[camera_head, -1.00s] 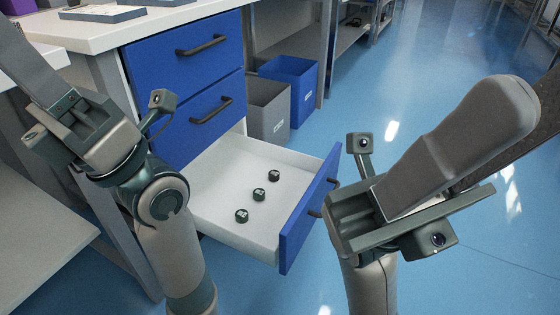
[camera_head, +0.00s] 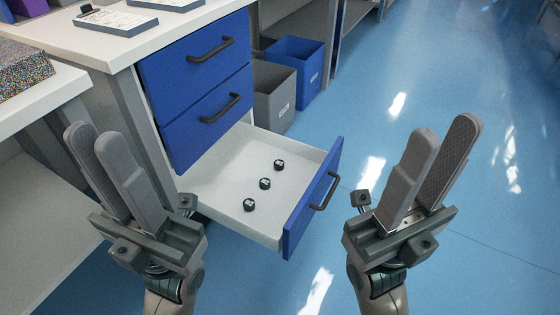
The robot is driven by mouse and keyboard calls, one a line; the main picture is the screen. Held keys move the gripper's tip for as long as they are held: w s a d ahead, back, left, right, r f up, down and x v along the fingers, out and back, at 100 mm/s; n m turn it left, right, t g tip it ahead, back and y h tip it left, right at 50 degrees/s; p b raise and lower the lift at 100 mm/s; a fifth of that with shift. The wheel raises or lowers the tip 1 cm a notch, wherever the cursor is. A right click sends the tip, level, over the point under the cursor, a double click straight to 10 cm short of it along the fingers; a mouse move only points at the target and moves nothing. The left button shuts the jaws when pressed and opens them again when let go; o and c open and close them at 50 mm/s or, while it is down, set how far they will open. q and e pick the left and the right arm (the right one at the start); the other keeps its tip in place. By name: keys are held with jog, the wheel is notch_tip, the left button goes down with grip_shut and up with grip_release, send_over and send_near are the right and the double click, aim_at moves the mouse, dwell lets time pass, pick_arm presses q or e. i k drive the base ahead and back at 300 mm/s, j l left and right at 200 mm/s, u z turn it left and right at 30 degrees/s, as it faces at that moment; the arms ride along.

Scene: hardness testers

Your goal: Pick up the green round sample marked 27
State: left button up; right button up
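Three small dark round samples lie in a diagonal row in the open white drawer: a far one (camera_head: 279,165), a middle one (camera_head: 265,183) and a near one (camera_head: 249,205). Each has a pale mark on top, too small to read, and I cannot tell which is 27 or which is green. My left gripper (camera_head: 95,134) points up at the left, apart from the drawer (camera_head: 218,178), with its fingers a little apart and empty. My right gripper (camera_head: 446,130) is at the right, beyond the drawer front, also slightly open and empty.
The drawer's blue front (camera_head: 312,200) with its black handle (camera_head: 325,192) stands between the samples and my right gripper. Two shut blue drawers are above, under the white worktop (camera_head: 75,34). A grey bin (camera_head: 275,98) and a blue bin (camera_head: 305,75) stand behind. Blue floor is clear at right.

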aim_at(248, 204)
jog(key=u, duration=0.6)
jog(key=i+l+u, duration=0.1)
jog(key=l+u, duration=1)
jog(key=l, duration=0.65)
jog(key=k+l+u, duration=0.1)
jog(key=l, duration=0.4)
jog(key=k+l+u, duration=0.1)
jog(key=l, duration=0.95)
jog(key=k+l+u, duration=0.1)
jog(key=l, duration=0.4)
jog(key=k, duration=0.05)
